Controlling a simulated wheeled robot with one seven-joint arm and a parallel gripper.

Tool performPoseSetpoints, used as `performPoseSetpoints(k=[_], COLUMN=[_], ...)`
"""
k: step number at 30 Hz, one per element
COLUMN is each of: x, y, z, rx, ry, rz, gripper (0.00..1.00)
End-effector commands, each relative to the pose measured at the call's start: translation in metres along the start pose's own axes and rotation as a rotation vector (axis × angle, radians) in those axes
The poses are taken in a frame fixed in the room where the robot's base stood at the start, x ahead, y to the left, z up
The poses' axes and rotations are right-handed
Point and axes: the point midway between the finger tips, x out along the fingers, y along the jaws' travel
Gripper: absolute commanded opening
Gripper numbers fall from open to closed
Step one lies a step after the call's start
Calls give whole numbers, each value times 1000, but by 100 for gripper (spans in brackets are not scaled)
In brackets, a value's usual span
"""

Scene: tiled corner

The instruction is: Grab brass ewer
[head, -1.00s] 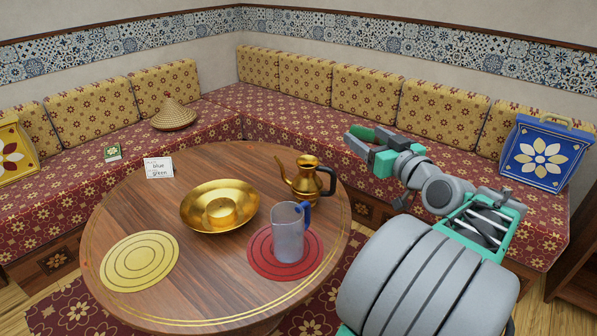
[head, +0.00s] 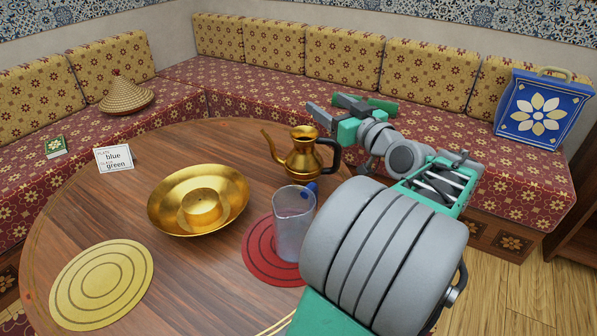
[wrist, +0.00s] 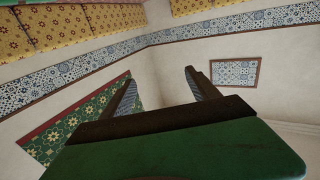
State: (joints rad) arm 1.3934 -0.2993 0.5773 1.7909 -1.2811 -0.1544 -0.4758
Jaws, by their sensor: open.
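The brass ewer (head: 303,158) stands upright on the round wooden table, its spout to the left and its dark handle to the right. My gripper (head: 327,107) is open and empty, up and to the right of the ewer in the head view, and apart from it. The ewer is not in the wrist view.
A brass basin (head: 166,207) lies left of the ewer. A clear pitcher (head: 292,228) with a blue handle stands on a red mat (head: 262,262) in front. A yellow mat (head: 100,284) and a card (head: 114,158) reading "blue", "green" are at left. Cushioned benches (head: 255,85) line the walls.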

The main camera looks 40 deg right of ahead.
Motion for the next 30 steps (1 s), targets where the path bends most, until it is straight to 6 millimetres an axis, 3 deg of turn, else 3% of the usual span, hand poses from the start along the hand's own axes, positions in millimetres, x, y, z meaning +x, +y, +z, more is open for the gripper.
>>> performPoseSetpoints(k=[1,6,10,17,25,30], x=[0,0,0,0,0,26], y=[0,0,0,0,0,0], z=[23,66,94,120,187,179], rx=[0,0,0,5,5,-1], ry=[0,0,0,-1,-1,0], rz=[-1,-1,-1,0,1,-2], gripper=[70,70,70,70,70,70])
